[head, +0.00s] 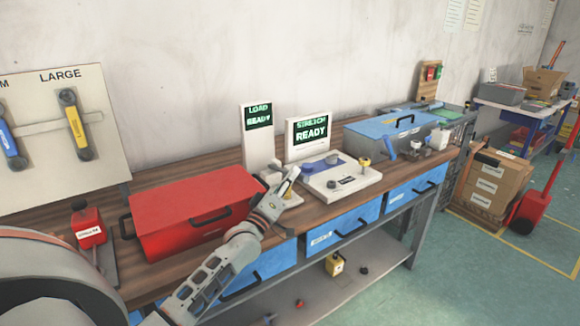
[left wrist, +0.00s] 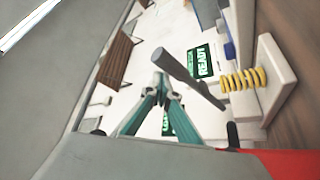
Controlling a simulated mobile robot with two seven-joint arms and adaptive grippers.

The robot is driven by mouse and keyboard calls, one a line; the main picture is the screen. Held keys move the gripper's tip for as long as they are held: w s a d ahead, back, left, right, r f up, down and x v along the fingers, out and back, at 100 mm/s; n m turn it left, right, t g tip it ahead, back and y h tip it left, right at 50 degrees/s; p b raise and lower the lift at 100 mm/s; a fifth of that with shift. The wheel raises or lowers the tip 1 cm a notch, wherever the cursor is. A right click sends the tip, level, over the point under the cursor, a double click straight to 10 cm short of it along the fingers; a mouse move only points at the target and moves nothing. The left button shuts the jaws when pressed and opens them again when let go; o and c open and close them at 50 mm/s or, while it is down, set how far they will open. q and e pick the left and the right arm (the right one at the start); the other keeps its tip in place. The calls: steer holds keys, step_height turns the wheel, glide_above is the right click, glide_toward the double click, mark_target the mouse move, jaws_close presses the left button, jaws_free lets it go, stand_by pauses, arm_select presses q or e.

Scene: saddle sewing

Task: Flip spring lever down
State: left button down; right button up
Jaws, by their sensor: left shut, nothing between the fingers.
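My left gripper (head: 291,174) is at the load station (head: 257,140), a white upright panel with a green LOAD READY screen. In the left wrist view, the teal fingers of this gripper (left wrist: 163,82) come together with nothing between them. A grey lever bar (left wrist: 188,76) lies slantwise close to the fingertips; I cannot tell whether they touch. A yellow coil spring (left wrist: 243,80) sits beside the bar's lower end, against a white block (left wrist: 274,75). In the head view my gripper and forearm cover much of the station's base, and the lever is not clear there. My right gripper is not in view.
A red toolbox (head: 180,225) stands just left of my left arm on the wooden bench. The stretch station (head: 340,178), with a READY screen, is close on the right. A blue-lidded box (head: 390,127) stands farther right. Blue drawers (head: 338,231) are below the bench top.

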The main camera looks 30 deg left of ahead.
arm_select(q)
steer(key=shift+s+d+f, duration=0.1)
steer(key=shift+d+f, duration=0.1)
steer(key=shift+f, duration=0.3)
steer(key=v, duration=1.2)
stand_by(0.6)
